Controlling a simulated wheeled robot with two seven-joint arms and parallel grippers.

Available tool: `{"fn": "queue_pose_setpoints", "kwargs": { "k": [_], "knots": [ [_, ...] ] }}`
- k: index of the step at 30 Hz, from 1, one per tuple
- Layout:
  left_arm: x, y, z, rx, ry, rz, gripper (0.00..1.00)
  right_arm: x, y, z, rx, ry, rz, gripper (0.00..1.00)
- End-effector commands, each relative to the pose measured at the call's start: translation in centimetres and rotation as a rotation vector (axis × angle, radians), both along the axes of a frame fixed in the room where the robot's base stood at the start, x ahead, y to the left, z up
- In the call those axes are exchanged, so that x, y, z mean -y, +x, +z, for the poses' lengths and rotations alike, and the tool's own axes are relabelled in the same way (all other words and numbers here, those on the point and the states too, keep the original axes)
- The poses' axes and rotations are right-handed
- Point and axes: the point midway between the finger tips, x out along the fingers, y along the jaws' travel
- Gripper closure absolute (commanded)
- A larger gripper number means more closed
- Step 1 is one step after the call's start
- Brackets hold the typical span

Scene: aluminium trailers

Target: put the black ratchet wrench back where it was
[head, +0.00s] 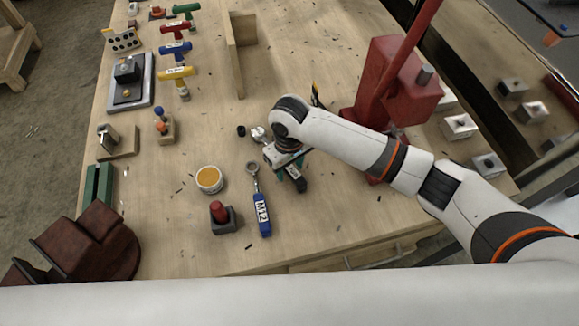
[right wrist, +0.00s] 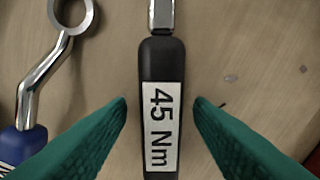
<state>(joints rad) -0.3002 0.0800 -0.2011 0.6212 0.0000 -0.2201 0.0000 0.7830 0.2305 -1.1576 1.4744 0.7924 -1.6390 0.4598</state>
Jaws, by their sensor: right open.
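The black ratchet wrench (head: 300,186) lies on the workbench, partly hidden under my right gripper in the head view. In the right wrist view its black handle (right wrist: 161,62) bears a white "45 Nm" label, and a metal shaft runs up from it. My right gripper (right wrist: 161,101) is open, its green fingertips on either side of the handle with a gap at each side. In the head view my right gripper (head: 291,162) is over the wrench, mostly hidden by its own wrist. My left gripper is out of view.
A blue-handled wrench (head: 262,215) lies to the left, also in the right wrist view (right wrist: 22,145). Near it are an orange-topped tin (head: 209,179) and a red-knobbed block (head: 221,214). A red press (head: 390,85) stands right.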

Motion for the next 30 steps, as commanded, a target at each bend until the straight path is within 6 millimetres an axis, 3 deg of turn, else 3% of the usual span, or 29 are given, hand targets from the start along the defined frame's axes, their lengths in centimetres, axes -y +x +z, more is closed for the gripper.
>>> {"fn": "queue_pose_setpoints", "kwargs": {
  "k": [15,21,30],
  "knots": [
    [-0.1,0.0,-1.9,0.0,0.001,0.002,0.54,0.0,0.1,9.8,0.002,0.002,0.0,0.53],
    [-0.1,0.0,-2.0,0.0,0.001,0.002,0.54,0.0,0.0,11.2,0.0,0.0,-0.001,0.53],
    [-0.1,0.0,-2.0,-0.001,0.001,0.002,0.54,0.0,0.0,11.3,0.0,0.0,-0.001,0.53]
  ]
}}
